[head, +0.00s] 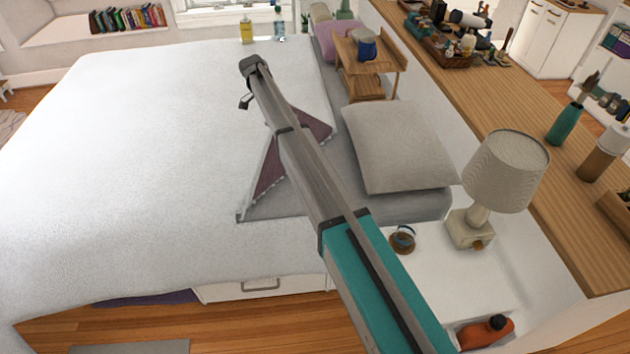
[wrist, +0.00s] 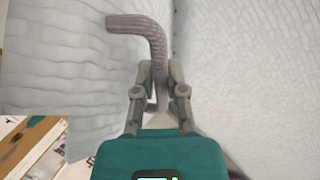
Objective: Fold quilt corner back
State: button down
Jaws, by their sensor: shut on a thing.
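The white quilt (head: 130,130) covers most of the bed. Its near right corner is folded back, with mauve underside (head: 271,170) showing on both sides of my arm. Grey sheet (head: 275,206) lies bare beside the fold. In the head view my gripper (head: 246,101) is small and dark at the far end of my arm, over the quilt. In the wrist view my gripper (wrist: 160,72) is shut on a ribbed mauve-grey strip of the quilt (wrist: 150,32), which bends left above the fingers. My arm hides the middle of the fold.
A grey pillow (head: 395,148) and a wooden bed tray (head: 366,82) are right of my arm. A lamp (head: 507,170) and glass mug (head: 403,239) stand on the white nightstand (head: 455,285). Two bottles (head: 246,31) stand at the far bed edge. The left bed area is clear.

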jog(key=shift+w+a+f, duration=0.15)
jog(key=shift+w+a, duration=0.2)
jog(key=shift+w, duration=0.05)
jog(key=shift+a, duration=0.1)
jog(key=shift+w+a+f+b, duration=0.35)
jog(key=shift+a+b, duration=0.15)
jog(key=shift+a, duration=0.1)
jog(key=shift+w+a+f+b, duration=0.25)
jog(key=shift+a+f+b, duration=0.1)
jog(key=shift+a+b, duration=0.15)
grip_release()
